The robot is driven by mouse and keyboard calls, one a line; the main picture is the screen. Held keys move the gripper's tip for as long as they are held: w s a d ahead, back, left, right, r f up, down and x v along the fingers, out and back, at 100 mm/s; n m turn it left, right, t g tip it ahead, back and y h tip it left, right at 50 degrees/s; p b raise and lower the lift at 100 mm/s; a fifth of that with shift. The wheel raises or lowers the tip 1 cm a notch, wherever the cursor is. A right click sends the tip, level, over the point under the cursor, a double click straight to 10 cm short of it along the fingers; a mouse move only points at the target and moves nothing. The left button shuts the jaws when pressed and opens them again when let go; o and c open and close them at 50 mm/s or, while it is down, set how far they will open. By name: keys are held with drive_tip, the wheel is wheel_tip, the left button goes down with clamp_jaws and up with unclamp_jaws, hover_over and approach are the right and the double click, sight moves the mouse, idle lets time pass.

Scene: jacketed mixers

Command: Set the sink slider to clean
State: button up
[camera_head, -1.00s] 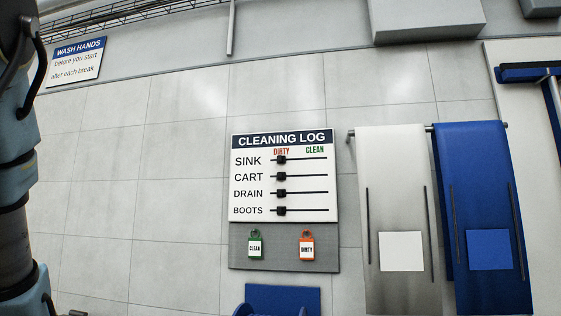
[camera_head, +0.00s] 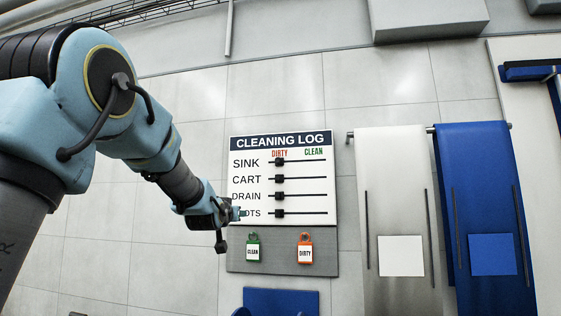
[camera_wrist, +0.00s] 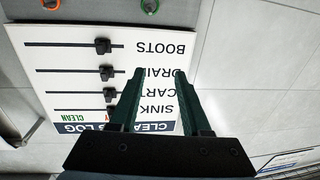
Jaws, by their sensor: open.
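The cleaning log board (camera_head: 300,207) hangs on the wall with rows for sink, cart, drain and boots. The black sink slider (camera_head: 279,162) sits at the left end of its track, under the red "DIRTY" label. The green "CLEAN" label (camera_head: 314,152) is above the right end. My gripper (camera_head: 240,213) is in front of the board's lower left part and hides some of the "BOOTS" lettering. In the wrist view the board (camera_wrist: 60,62) appears upside down, and my gripper (camera_wrist: 158,75) is open and empty, its fingers over the row names.
A green clean tag (camera_head: 253,250) and an orange dirty tag (camera_head: 305,250) hang on the grey panel below the log. A pale apron (camera_head: 390,190) and a blue apron (camera_head: 480,180) hang to the right. The wall above the board is clear.

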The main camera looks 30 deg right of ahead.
sight(278, 160)
drive_tip(key=s+d+r+m+t+h, duration=0.1)
drive_tip(key=s+d+r+h, duration=0.1)
drive_tip(key=d+r, duration=0.4)
drive_tip(key=s+d+r+t+h, duration=0.1)
drive_tip(key=s+d+r+h, duration=0.2)
drive_tip(key=r, duration=0.5)
drive_tip(key=p+x, duration=0.6)
drive_tip(key=x, duration=0.3)
drive_tip(key=shift+w+d+p, duration=0.3)
drive_tip(key=shift+w+p, duration=0.05)
drive_tip(key=shift+p, duration=0.05)
drive_tip(key=shift+w+d+r, duration=0.15)
drive_tip(key=shift+w+d, duration=0.15)
clamp_jaws()
